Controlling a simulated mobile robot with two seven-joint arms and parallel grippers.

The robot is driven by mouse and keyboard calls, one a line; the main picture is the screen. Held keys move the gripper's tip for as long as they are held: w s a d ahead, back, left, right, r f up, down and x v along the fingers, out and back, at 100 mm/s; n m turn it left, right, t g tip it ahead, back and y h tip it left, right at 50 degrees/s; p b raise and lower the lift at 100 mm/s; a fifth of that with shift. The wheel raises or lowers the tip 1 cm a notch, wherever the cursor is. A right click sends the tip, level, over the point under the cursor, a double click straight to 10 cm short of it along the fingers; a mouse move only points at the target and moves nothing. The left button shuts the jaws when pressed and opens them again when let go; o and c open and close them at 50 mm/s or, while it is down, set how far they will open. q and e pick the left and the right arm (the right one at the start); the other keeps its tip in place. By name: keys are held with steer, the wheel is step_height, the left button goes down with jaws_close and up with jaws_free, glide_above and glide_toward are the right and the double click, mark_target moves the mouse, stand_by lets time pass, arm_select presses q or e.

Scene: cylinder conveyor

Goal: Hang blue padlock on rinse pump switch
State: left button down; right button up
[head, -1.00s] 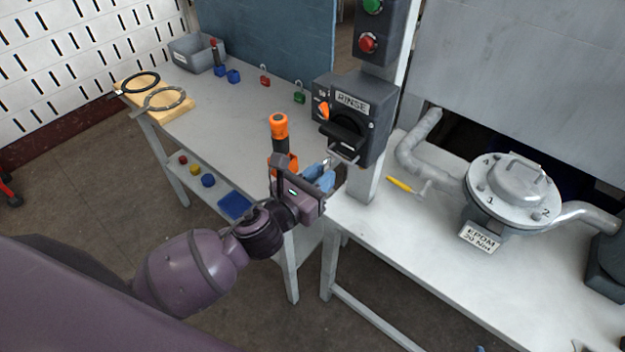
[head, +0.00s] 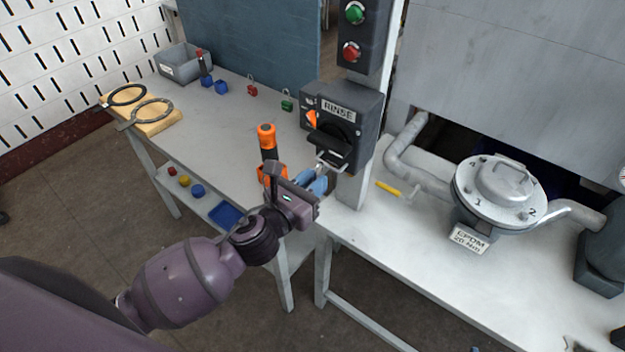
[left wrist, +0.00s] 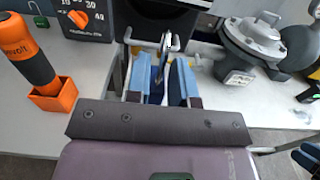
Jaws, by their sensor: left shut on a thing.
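A metal loop (head: 331,161) shows just under the handle. My left gripper (head: 318,183) is just below and in front of the switch, its light blue fingers pointing at it. It is shut on the blue padlock (left wrist: 156,78), whose dark blue body is mostly hidden between the fingers. The metal shackle (left wrist: 165,43) points up toward the switch in the left wrist view. I cannot tell whether shackle and loop touch.
An orange and black tool (head: 267,148) stands in an orange holder left of my gripper. Red (head: 252,91) and green (head: 287,105) padlocks lie on the back bench. A lidded vessel (head: 495,190), pipes and a yellow-handled tool (head: 389,188) are right.

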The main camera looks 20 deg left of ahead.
arm_select(q)
steer(key=shift+p+x, duration=0.35)
steer(key=shift+x, duration=1.4)
arm_select(e)
steer(key=shift+r, duration=0.35)
arm_select(q)
steer(key=shift+w+r, duration=0.25)
steer(key=shift+r, duration=0.2)
arm_select(e)
steer(key=shift+s+a+r, duration=0.15)
steer(key=shift+s+r, duration=0.15)
steer(key=shift+s, duration=0.05)
stand_by(0.6)
arm_select(q)
steer(key=shift+f, duration=0.35)
arm_select(e)
steer(key=shift+f, duration=0.25)
arm_select(q)
steer(key=shift+f+b, duration=0.35)
steer(key=shift+b, duration=0.05)
arm_select(e)
steer(key=shift+s+f, duration=0.1)
steer(key=shift+f, duration=0.05)
